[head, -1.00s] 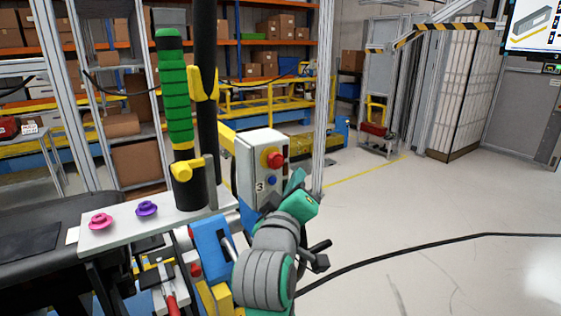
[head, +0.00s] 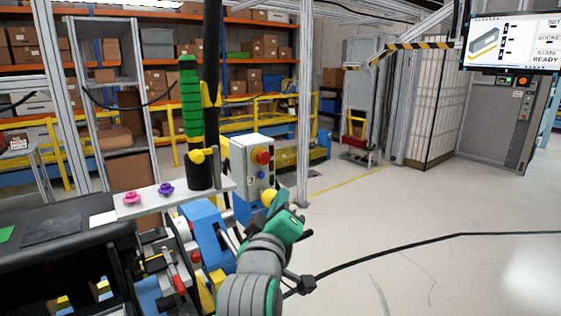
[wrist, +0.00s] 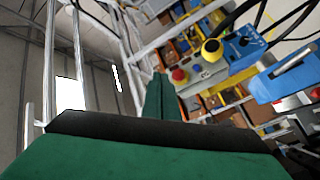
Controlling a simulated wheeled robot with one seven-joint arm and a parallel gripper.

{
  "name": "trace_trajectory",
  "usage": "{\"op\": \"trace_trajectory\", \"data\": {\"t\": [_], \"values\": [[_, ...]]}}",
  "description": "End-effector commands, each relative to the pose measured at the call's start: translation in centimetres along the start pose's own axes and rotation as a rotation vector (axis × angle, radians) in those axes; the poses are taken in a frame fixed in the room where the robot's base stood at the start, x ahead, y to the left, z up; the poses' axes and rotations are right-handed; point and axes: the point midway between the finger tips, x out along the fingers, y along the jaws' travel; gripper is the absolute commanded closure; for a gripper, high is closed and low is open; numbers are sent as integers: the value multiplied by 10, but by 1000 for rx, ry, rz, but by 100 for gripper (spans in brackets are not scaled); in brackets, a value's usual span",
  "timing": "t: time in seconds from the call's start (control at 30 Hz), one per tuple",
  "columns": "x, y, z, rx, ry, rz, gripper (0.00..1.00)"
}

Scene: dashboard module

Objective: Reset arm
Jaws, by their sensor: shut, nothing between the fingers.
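My arm, grey and green, rises from the bottom middle of the head view. My gripper (head: 301,235) is at its far end, right of the blue fixture and over the grey floor. In the wrist view my gripper's green fingers (wrist: 161,98) are together, with nothing between them. A control box (head: 250,165) with a red button and a blue button stands just beyond the arm. The box also shows in the wrist view (wrist: 203,75).
A blue clamp fixture (head: 207,235) stands left of my arm. Pink (head: 132,198) and purple (head: 165,188) knobs sit on a light plate. A monitor (head: 512,40) reads READY. A black cable (head: 400,250) crosses the open floor at right.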

Motion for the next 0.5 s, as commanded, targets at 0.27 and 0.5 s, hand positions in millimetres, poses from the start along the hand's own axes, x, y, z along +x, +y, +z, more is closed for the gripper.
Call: {"op": "trace_trajectory", "data": {"t": [0.27, 0.5], "values": [[0, -30, 26, 30, -3, -25, 100], [-5, -65, 53, 69, -2, -55, 100]]}}
